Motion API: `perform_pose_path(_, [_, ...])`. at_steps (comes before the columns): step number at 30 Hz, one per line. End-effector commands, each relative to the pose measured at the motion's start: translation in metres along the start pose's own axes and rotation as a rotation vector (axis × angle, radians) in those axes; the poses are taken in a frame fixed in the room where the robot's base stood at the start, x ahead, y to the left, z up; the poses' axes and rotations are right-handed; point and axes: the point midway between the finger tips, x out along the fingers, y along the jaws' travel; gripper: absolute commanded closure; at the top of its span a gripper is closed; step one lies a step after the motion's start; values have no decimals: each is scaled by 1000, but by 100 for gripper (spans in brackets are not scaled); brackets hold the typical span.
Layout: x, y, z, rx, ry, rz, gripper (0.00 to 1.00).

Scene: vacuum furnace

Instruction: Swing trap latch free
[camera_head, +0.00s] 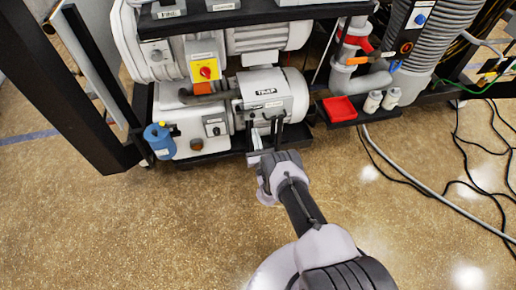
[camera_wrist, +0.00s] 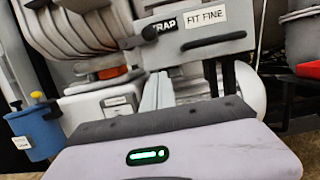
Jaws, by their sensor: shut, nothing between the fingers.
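The trap (camera_head: 268,90) is a light grey cylinder low in the rack, with a black-and-white TRAP label. In the wrist view the TRAP label (camera_wrist: 163,27) sits beside a FIT FINE label (camera_wrist: 206,18). A dark bar (camera_wrist: 214,42), which may be the latch, crosses just below them with dark uprights under it. My gripper (camera_head: 254,138) is in front of the trap's lower left side. In the wrist view its pale fingers (camera_wrist: 158,90) are together and empty, pointing up toward the trap. I cannot tell whether they touch the bar. My gripper's housing hides the trap's lower part.
A blue canister (camera_head: 160,141) stands at the left, and a red-and-yellow switch (camera_head: 205,70) sits above. A red tray (camera_head: 340,109) and small white bottles (camera_head: 373,101) are at the right. Cables and a grey hose (camera_head: 410,180) lie on the right floor. The front floor is otherwise open.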

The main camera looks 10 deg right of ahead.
Motion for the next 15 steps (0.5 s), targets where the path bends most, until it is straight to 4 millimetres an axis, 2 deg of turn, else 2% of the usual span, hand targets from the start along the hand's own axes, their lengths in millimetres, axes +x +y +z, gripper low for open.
perform_pose_path(2, [16, 0, -3, 0, -3, 0, 100])
perform_pose_path(3, [18, 0, 8, 1, 0, 0, 100])
perform_pose_path(6, [22, 0, 26, 1, 1, 1, 100])
perform_pose_path(9, [24, 0, 35, 1, 0, 0, 100])
perform_pose_path(15, [24, 0, 40, 0, 0, 1, 100])
